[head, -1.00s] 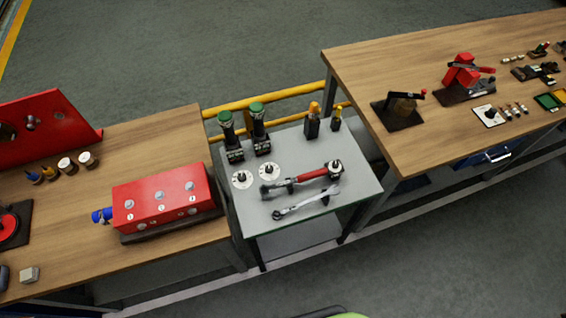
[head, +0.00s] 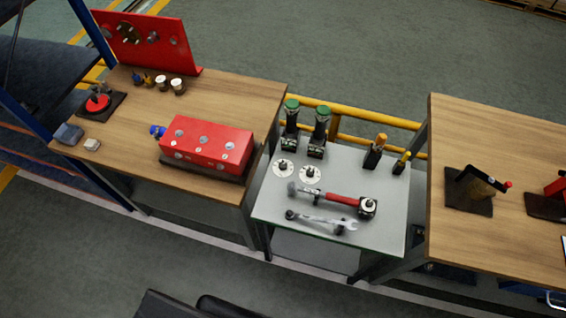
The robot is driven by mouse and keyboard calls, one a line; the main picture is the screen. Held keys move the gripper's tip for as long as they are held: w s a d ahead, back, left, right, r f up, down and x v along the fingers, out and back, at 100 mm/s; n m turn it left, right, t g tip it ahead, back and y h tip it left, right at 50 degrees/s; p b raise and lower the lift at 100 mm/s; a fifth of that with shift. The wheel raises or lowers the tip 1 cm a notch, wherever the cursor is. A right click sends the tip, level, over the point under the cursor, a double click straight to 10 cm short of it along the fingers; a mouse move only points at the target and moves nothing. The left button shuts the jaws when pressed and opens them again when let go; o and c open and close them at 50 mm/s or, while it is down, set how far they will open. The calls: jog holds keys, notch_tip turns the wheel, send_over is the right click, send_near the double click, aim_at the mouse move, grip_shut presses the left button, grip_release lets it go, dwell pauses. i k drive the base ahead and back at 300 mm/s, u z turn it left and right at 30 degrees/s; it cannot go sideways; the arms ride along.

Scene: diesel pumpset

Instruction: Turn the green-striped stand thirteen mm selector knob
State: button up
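Two white dials with dark knobs stand on the small grey table (head: 385,235): a left dial (head: 283,168) and a right dial (head: 310,175). Their markings are too small to read, so I cannot tell which is the thirteen mm selector knob. Behind them stand two dark upright holders with green tops, a left one (head: 291,125) and a right one (head: 319,132). I cannot make out green stripes on a stand. My gripper is not in view, and nothing is seen touching either dial.
A red-handled wrench (head: 340,199) and a silver spanner (head: 322,221) lie in front of the dials. A red block (head: 207,145) sits on the left wooden bench (head: 120,140). Another wooden bench (head: 500,120) is at right. Yellow rails (head: 380,120) run behind. The front floor is mostly clear.

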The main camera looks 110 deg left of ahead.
aim_at(283, 165)
jog(key=u, duration=0.8)
jog(key=k, duration=0.15)
jog(key=u, duration=2.55)
jog(key=i, duration=0.6)
jog(key=u, duration=0.35)
jog(key=k, duration=0.6)
jog(key=z, duration=0.15)
